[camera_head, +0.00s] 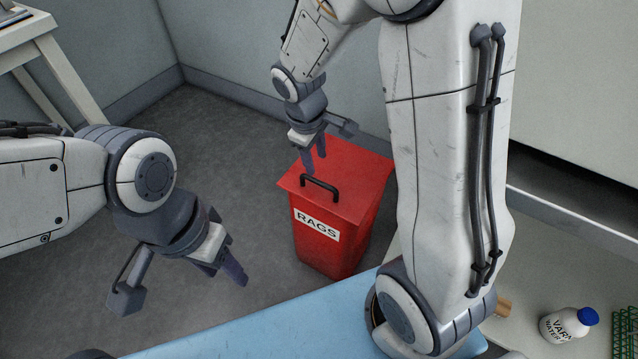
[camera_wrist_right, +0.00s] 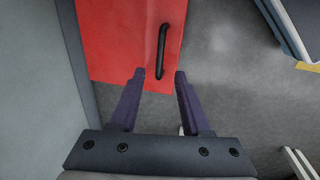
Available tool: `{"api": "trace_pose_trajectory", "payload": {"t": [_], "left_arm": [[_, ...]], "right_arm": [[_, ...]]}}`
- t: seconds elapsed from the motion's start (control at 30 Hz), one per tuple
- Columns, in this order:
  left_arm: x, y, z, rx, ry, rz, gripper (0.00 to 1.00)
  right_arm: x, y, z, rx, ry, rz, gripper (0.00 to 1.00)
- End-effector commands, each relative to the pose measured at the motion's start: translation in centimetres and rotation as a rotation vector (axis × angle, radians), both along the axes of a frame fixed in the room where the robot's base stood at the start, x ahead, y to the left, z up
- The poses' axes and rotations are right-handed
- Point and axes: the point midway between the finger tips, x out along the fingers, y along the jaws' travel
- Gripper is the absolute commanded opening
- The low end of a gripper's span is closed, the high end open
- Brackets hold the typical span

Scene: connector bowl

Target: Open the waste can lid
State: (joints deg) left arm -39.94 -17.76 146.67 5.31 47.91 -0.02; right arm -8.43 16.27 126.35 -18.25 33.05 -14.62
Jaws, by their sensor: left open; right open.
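A red waste can (camera_head: 322,240) with a white "RAGS" label stands on the floor near the wall corner. Its red lid (camera_head: 350,178) lies shut on top, with a black bar handle (camera_head: 320,188) near its front edge. My right gripper (camera_head: 314,160) is above the lid, close to the handle, and is open. In the right wrist view, the handle (camera_wrist_right: 161,50) lies ahead of and between the two open fingers (camera_wrist_right: 155,90), which hold nothing. My left gripper (camera_head: 228,272) is open and empty over the floor, left of the can.
A blue surface (camera_head: 270,325) spans the bottom front. A white table (camera_head: 40,50) is at the upper left. The floor left of the can is clear.

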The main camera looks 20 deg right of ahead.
Motion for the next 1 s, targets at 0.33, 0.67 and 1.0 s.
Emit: {"api": "trace_pose_trajectory", "payload": {"t": [0.33, 0.67, 1.0], "left_arm": [[0.0, 0.0, -3.5, 0.0, 0.0, 0.0, 0.5], [0.0, 0.0, -4.4, 0.0, 0.0, 0.0, 0.5], [0.0, 0.0, -4.3, 0.0, 0.0, 0.0, 0.5]], "right_arm": [[0.6, -1.0, -6.8, 0.0, 0.005, -0.002, 0.47], [1.0, -1.3, -8.8, 0.001, 0.0, -0.001, 0.47], [1.0, -1.3, -8.8, 0.001, 0.0, -0.001, 0.01]]}}
